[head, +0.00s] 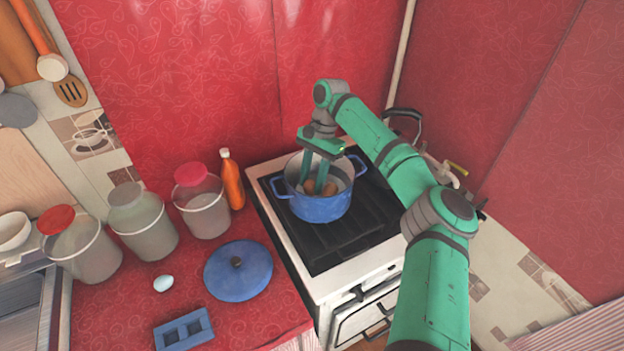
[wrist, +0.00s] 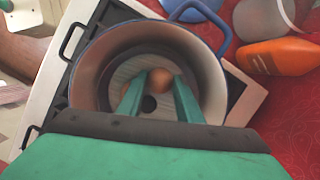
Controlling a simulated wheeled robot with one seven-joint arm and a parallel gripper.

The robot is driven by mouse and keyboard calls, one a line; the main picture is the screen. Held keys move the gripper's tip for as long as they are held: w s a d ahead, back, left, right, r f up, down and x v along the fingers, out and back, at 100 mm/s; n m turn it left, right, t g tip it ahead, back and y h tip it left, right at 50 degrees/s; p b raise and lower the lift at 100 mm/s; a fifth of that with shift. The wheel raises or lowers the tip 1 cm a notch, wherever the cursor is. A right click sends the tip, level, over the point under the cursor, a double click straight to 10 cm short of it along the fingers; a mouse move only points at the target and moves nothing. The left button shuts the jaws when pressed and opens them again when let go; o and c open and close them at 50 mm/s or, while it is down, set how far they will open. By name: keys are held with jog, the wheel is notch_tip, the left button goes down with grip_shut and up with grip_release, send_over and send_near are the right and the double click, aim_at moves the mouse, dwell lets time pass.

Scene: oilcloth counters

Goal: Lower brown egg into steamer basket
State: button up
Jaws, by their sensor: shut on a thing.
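The steamer basket (wrist: 128,70) is a pale perforated disc inside the blue pot (head: 320,208), which stands on the stove. My gripper (head: 315,183) reaches down into the pot from above. In the wrist view, my gripper (wrist: 160,82) is shut on a brown egg (wrist: 160,80) held between its fingertips, low over the basket; I cannot tell whether the egg touches it. In the head view, brown egg shapes (head: 330,189) show beside the fingers. A second brown patch, perhaps another egg, is mostly hidden by the left finger in the wrist view.
The pot's rim and handles surround my fingers closely. On the red counter are a white egg (head: 163,283), a blue lid (head: 238,271), a blue egg holder (head: 184,331), several jars (head: 142,222) and an orange bottle (head: 232,180). A kettle handle (head: 404,115) rises behind my arm.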

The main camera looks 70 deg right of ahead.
jog(key=shift+f, duration=0.45)
dwell(0.3)
jog(key=o, duration=0.8)
jog(key=shift+c, duration=0.2)
jog(key=shift+r, duration=0.15)
jog(key=v, duration=1)
jog(key=shift+d+r, duration=0.15)
jog(key=shift+r, duration=0.1)
